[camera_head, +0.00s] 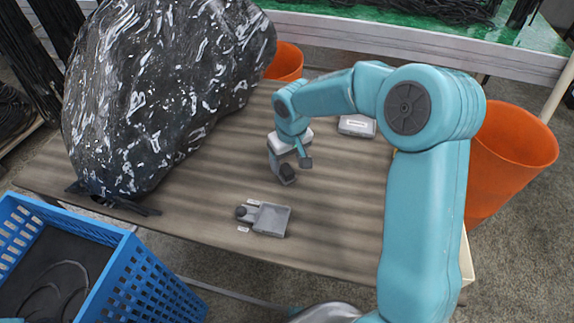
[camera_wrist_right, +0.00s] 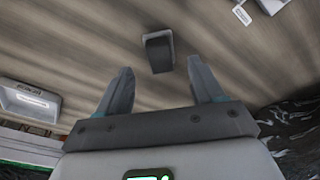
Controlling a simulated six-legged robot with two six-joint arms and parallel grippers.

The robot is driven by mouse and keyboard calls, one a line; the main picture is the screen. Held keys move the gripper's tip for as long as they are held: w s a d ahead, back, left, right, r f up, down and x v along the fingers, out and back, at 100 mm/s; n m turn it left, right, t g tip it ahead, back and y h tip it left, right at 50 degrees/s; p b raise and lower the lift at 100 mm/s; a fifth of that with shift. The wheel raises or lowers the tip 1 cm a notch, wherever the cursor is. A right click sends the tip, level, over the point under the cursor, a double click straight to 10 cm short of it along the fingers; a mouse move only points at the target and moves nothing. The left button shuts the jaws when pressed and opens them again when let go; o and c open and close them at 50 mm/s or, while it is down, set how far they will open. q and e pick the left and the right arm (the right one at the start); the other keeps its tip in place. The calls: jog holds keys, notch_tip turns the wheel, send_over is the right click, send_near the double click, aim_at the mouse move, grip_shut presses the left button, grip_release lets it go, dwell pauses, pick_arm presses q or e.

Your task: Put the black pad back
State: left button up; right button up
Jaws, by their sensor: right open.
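The black pad (camera_head: 288,175) is a small dark block on the wooden table, just in front of my right gripper (camera_head: 291,163). In the right wrist view the pad (camera_wrist_right: 158,52) shows beyond and between the two spread fingertips of the right gripper (camera_wrist_right: 161,74). The gripper is open, with bare board visible between its fingers, and does not hold the pad. A flat grey fixture with a round dark knob (camera_head: 268,218) lies nearer the table's front edge, with small white labels beside it. My left gripper is in neither view.
A grey box with a white label (camera_head: 357,126) sits farther back on the table (camera_head: 345,222). A big black plastic-wrapped bundle (camera_head: 160,85) covers the table's left. Orange buckets (camera_head: 508,150) stand at the right and behind. A blue crate (camera_head: 140,280) is at the front left.

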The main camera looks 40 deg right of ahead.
aim_at(289, 173)
notch_tip(289, 173, up, 8)
jog(key=s, duration=0.1)
jog(key=shift+p, duration=0.3)
